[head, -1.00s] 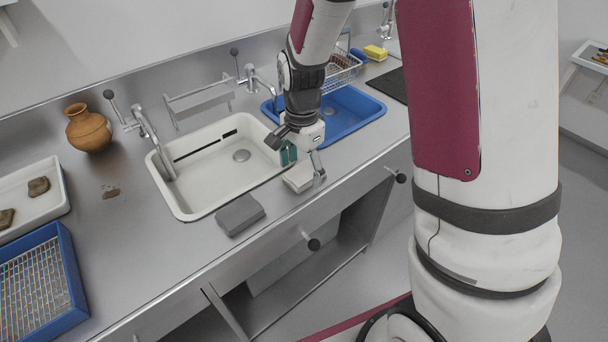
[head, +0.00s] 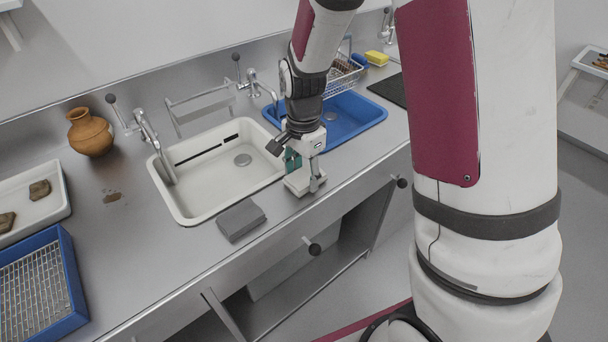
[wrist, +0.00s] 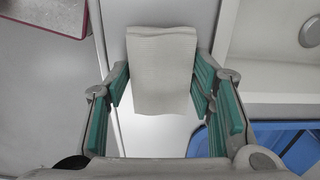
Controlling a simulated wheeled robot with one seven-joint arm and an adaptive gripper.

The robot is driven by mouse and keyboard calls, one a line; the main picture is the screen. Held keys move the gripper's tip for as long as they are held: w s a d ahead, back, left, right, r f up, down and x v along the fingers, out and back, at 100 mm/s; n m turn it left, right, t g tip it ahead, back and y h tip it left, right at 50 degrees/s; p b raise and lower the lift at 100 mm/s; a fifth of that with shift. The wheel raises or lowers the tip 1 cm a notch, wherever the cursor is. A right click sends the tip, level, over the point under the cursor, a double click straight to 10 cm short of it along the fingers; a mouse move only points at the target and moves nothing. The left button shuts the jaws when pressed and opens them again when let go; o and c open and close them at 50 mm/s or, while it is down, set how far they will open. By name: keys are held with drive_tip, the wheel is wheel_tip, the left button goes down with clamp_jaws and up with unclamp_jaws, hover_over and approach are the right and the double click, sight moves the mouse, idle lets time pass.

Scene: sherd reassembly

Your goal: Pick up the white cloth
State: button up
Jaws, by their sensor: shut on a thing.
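The white cloth (head: 298,187) is a folded pad at the front of the steel counter, right of the white sink. In the wrist view the cloth (wrist: 161,70) lies between the green-padded fingers of my gripper (wrist: 160,80), its ribbed face visible. My gripper (head: 304,172) points down at the cloth in the head view and is shut on it. The fingers hide part of the cloth there. I cannot tell whether the cloth is clear of the counter.
A grey block-like pad (head: 241,219) lies left of the cloth. The white sink (head: 190,213) and blue sink (head: 375,113) are close behind. A clay jar (head: 90,134), a white tray (head: 62,205) and a blue crate (head: 75,290) stand at left.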

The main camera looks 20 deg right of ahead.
sight(305, 180)
drive_tip(key=shift+r, duration=0.4)
drive_tip(key=r, duration=0.1)
drive_tip(key=s+r, duration=0.1)
drive_tip(key=shift+a+r, duration=0.1)
drive_tip(key=shift+r, duration=0.2)
drive_tip(key=s+a+r+p, duration=0.1)
drive_tip(key=s+p, duration=0.2)
drive_tip(key=s, duration=1.2)
drive_tip(key=shift+a+r, duration=0.15)
